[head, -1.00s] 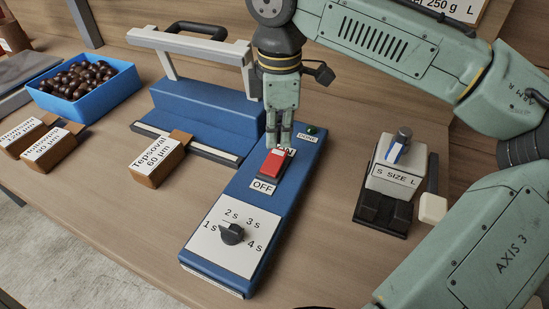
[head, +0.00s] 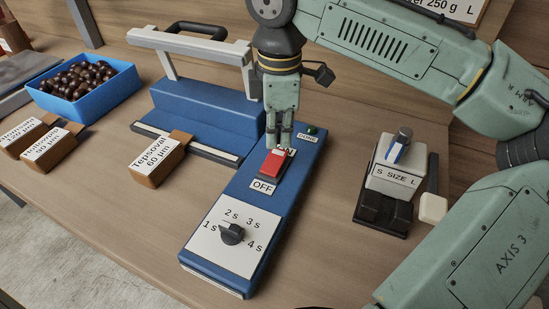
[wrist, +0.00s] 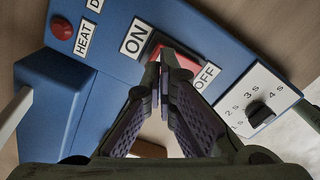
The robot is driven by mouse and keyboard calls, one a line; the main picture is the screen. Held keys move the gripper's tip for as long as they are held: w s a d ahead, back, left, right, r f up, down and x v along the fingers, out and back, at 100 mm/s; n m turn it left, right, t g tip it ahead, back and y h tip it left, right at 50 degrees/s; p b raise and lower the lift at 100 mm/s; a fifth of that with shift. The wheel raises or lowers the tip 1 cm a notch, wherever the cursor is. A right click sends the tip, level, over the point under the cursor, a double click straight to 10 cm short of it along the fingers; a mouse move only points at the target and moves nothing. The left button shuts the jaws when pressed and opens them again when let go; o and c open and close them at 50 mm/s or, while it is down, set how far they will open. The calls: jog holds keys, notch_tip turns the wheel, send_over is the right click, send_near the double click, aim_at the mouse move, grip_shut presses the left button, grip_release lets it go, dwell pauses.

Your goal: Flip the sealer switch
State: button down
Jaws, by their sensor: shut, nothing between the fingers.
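The sealer switch (head: 272,163) is a red rocker on the blue control panel (head: 226,197), between an ON label and an OFF label (head: 263,187). My gripper (head: 279,146) is shut and empty, pointing down at the ON end of the rocker. In the wrist view its fingertips (wrist: 163,58) are together over the ON side of the red switch (wrist: 180,61) and hide part of it. The fingertips look close to or touching the rocker; contact cannot be told. The ON label (wrist: 136,38) is clear in the wrist view.
A timer dial (head: 231,234) sits on the panel's near end. The blue sealer (head: 205,110) with its raised white handle frame stands behind left. A size switch box (head: 393,172) is at right. Small labelled boxes and a blue crate (head: 92,100) of chestnuts lie left.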

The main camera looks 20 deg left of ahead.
aim_at(278, 152)
jog(key=shift+f+b, duration=0.55)
jog(key=shift+f, duration=0.75)
dwell(0.4)
notch_tip(278, 152, up, 7)
jog(key=p, duration=0.7)
dwell(0.6)
